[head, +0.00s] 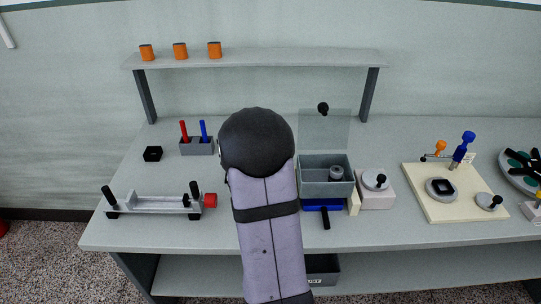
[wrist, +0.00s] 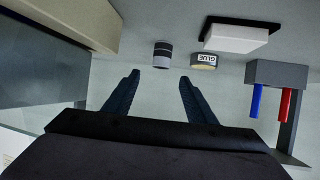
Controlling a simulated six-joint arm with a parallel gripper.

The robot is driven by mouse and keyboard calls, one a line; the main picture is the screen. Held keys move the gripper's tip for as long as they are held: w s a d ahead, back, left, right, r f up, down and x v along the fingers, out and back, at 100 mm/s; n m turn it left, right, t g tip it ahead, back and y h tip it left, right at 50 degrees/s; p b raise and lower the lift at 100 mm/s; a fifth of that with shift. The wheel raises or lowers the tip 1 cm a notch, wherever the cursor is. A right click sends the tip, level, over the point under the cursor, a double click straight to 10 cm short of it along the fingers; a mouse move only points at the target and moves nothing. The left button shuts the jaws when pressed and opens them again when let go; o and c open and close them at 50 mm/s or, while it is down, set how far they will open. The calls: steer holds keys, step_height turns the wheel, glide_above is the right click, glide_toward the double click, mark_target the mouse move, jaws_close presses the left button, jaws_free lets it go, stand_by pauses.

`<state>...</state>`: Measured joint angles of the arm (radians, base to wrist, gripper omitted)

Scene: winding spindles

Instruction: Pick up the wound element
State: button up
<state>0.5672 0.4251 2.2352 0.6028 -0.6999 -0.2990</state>
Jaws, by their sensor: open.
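My gripper (wrist: 159,79) is open and empty in the wrist view, its two dark fingers apart. A small cylinder with dark and grey bands (wrist: 162,54) stands just beyond the fingertips, roughly in line with the gap between them; it looks like the wound element, but I cannot be sure. In the head view my arm hides the gripper and this cylinder. A grey cylinder (head: 336,173) sits inside the grey open-topped box (head: 314,187) right of my arm.
Beside the banded cylinder are a round container labelled GLUE (wrist: 204,61) and a white block on a black base (wrist: 236,37). A holder with red and blue sticks (head: 197,147) stands left of my arm. A clear panel (head: 325,130) rises behind the box.

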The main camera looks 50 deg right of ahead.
steer(key=shift+p+x, duration=1)
steer(key=shift+x, duration=2.6)
steer(key=shift+a+f, duration=0.1)
steer(key=shift+f, duration=0.05)
steer(key=c, duration=1.1)
